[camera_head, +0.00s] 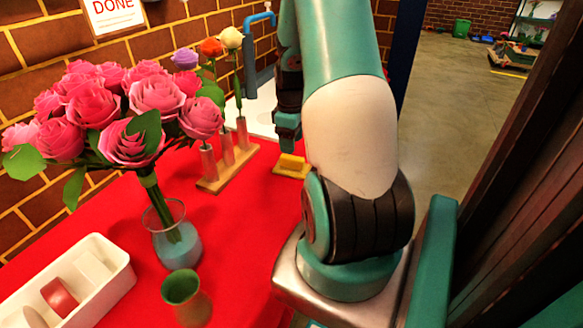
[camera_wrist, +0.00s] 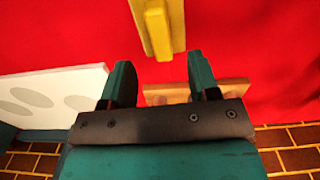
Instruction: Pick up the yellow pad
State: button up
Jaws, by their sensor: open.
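The yellow pad (camera_head: 291,165) lies on the red tabletop, just beyond the base of my arm; it looks like a flat slab with a narrower raised block on top. In the wrist view the pad (camera_wrist: 176,14) is at the top centre, cut off by the frame edge, ahead of the fingertips. My gripper (camera_wrist: 163,75) is open, with nothing between its two fingers, and apart from the pad. In the head view my gripper (camera_head: 288,133) shows above and close to the pad, partly hidden by my arm.
A wooden stand (camera_head: 229,166) with single flowers in tubes is left of the pad; a wooden piece (camera_wrist: 170,92) shows behind the fingers. A glass vase (camera_head: 173,240) of pink roses, a small pot (camera_head: 187,298) and a white tray (camera_head: 104,300) stand nearer. The red table (camera_head: 248,240) is clear between.

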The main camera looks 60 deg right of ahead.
aim_at(292, 157)
notch_tip(292, 157, down, 6)
jog(key=shift+s+f, duration=0.15)
jog(key=shift+f, duration=0.1)
jog(key=shift+c, duration=0.4)
jog(key=c, duration=0.9)
